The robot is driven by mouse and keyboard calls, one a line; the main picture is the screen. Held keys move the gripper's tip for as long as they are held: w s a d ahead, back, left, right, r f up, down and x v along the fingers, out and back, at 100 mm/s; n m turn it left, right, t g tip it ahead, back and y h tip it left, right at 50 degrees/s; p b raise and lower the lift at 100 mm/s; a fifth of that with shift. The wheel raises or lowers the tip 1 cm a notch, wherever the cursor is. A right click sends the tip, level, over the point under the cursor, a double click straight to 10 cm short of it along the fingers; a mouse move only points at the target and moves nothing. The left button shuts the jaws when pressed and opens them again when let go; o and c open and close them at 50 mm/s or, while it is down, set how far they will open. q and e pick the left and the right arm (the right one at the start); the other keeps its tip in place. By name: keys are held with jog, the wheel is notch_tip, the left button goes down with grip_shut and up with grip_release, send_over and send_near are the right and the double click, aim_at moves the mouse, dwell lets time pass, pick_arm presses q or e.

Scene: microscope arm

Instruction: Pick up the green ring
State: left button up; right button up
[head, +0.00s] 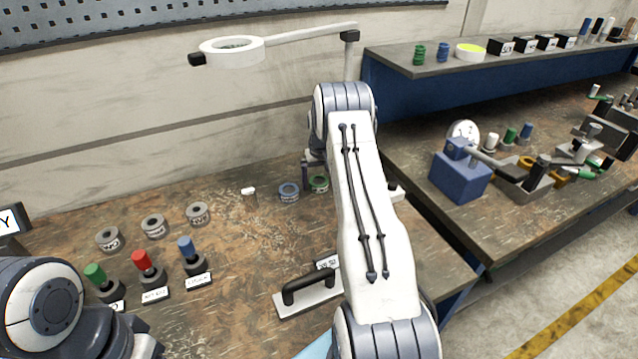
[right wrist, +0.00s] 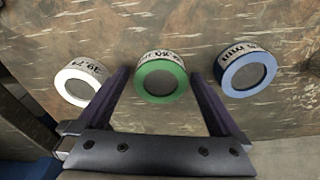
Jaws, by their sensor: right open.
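The green ring (right wrist: 160,79) lies on the worn brown bench, with a pale lettered band on its side. In the right wrist view it sits in the gap between the two dark fingers of my right gripper (right wrist: 160,76), which is open and empty. In the head view the green ring (head: 319,185) is just below my right gripper (head: 311,177), right of the blue ring (head: 288,192), and my arm hides much of this area. The gripper's exact height over the ring cannot be told. My left arm shows at the lower left, but its gripper is out of view.
In the right wrist view a white ring (right wrist: 79,86) lies left of the fingers and the blue ring (right wrist: 248,75) right of them, both close by. A ring-lamp magnifier (head: 232,50) overhangs the bench. Grey rings (head: 154,226) and a black-handled plate (head: 308,291) stand nearby.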

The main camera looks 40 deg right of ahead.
jog(key=shift+c, duration=0.3)
jog(key=shift+r, duration=0.1)
grip_shut()
